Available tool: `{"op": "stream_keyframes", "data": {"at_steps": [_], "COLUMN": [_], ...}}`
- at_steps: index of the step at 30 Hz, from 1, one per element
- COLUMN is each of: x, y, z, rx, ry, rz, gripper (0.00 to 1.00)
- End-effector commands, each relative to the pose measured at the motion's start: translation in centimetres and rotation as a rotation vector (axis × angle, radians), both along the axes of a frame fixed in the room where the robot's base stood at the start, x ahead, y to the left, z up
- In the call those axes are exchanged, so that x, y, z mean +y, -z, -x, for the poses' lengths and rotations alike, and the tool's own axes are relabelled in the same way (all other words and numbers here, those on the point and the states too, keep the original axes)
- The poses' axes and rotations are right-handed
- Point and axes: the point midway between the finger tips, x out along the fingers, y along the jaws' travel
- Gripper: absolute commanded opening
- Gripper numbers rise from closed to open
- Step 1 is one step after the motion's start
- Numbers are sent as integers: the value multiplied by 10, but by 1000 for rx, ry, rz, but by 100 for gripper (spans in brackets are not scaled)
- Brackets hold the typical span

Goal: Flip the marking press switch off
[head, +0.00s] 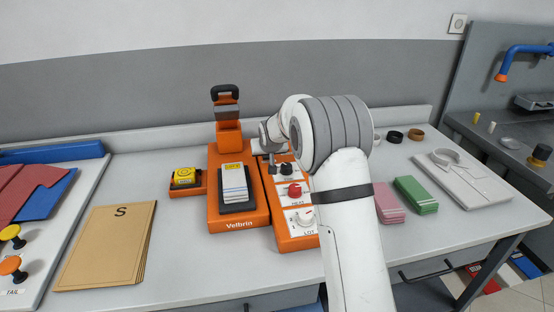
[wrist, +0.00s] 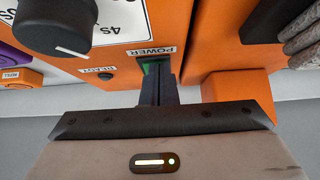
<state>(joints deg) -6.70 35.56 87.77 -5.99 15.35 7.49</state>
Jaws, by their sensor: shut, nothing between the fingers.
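The marking press (head: 222,215) is an orange machine marked Velbrin on the table. Its orange control panel (head: 284,240) stands at its right, with a black knob, a red knob and a white dial. The power switch (wrist: 146,68) shows in the wrist view as a small green-edged patch beside the POWER label, mostly hidden by my fingers. My gripper (wrist: 158,72) is shut and empty, its tips right at the switch; I cannot tell whether they touch it. In the head view my gripper (head: 271,160) is at the panel's far end, and my arm hides part of the panel.
Brown envelopes (head: 105,250) lie further left. A black knob (wrist: 55,22) is close to my fingers.

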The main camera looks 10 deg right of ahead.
Motion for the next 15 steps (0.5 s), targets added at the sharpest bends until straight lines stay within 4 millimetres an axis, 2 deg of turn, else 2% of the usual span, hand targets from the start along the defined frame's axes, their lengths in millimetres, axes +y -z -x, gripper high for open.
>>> {"op": "stream_keyframes", "data": {"at_steps": [15], "x": [6], "y": [-15], "z": [0], "rx": [1], "ry": [-10], "rz": [1], "gripper": [0]}}
